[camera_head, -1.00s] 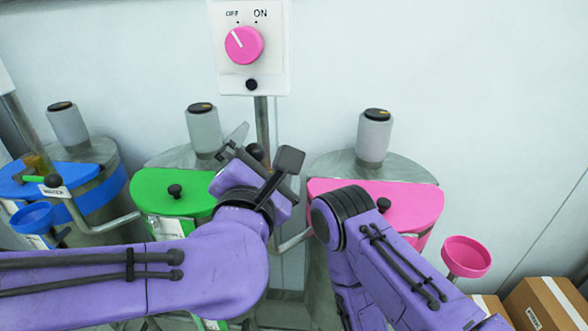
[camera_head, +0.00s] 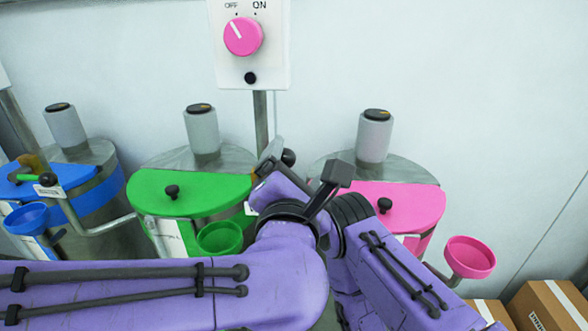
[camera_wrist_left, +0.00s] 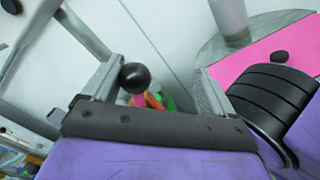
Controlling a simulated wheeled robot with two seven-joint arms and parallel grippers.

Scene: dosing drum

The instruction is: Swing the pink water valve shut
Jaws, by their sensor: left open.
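The pink water valve's lever is mostly hidden behind my left gripper. A black ball knob (camera_head: 288,157), which looks like its handle end, shows beside the gripper, right of the grey post. In the left wrist view the black ball (camera_wrist_left: 135,77) sits between the two fingers, with a small pink piece (camera_wrist_left: 138,101) below it. My left gripper (camera_head: 274,152) is open around the ball; whether a finger touches it I cannot tell. My right arm (camera_head: 385,255) crosses in front of the pink drum, and its gripper is out of view.
A white switch box (camera_head: 262,70) with a pink dial pointing to OFF stands on the post. The drums have blue (camera_head: 60,178), green (camera_head: 160,195) and pink (camera_head: 410,205) lids. A pink funnel (camera_head: 470,257) and cardboard boxes (camera_head: 548,305) are at right.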

